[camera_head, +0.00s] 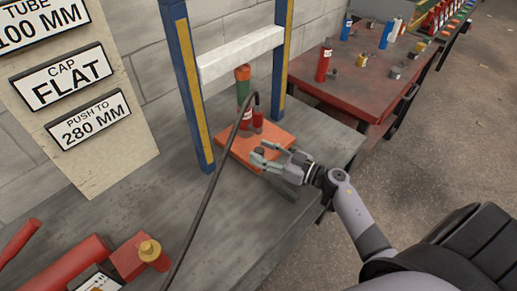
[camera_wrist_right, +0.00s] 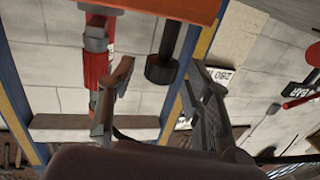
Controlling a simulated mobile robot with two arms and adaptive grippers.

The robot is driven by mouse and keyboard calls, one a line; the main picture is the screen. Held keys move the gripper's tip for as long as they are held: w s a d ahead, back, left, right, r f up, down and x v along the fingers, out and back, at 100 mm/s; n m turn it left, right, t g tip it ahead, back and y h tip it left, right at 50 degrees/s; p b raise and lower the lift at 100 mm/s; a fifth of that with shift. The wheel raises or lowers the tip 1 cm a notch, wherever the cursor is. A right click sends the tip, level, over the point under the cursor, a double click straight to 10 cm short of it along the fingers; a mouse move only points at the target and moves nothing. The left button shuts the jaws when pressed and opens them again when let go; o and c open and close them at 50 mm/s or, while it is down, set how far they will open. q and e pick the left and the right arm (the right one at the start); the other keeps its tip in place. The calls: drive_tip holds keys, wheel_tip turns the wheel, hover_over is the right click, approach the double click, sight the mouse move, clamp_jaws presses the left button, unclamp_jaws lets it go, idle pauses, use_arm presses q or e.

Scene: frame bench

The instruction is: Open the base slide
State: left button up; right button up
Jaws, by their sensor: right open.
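The orange base slide (camera_head: 240,152) lies on the grey bench between the feet of a blue-and-yellow frame. Its edge also shows at the top of the right wrist view (camera_wrist_right: 185,8). A dark handle with a thick knob (camera_wrist_right: 160,70) stands out from this orange part in the wrist view. My right gripper (camera_head: 262,155) is open over the slide's front part. In the wrist view its fingers (camera_wrist_right: 158,95) are on either side of the knob's line, with gaps; I cannot tell any contact. A red and green cylinder (camera_head: 243,90) stands upright at the slide's back. My left gripper is not in view.
The frame's white crossbar (camera_head: 240,52) spans above the slide. A dark hose (camera_head: 205,200) curves down across the bench. Red parts (camera_head: 128,258) lie at the lower left. A red table (camera_head: 350,85) stands behind to the right. The bench middle is mostly clear.

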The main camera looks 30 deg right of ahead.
drive_tip(key=shift+x, duration=0.95)
clamp_jaws()
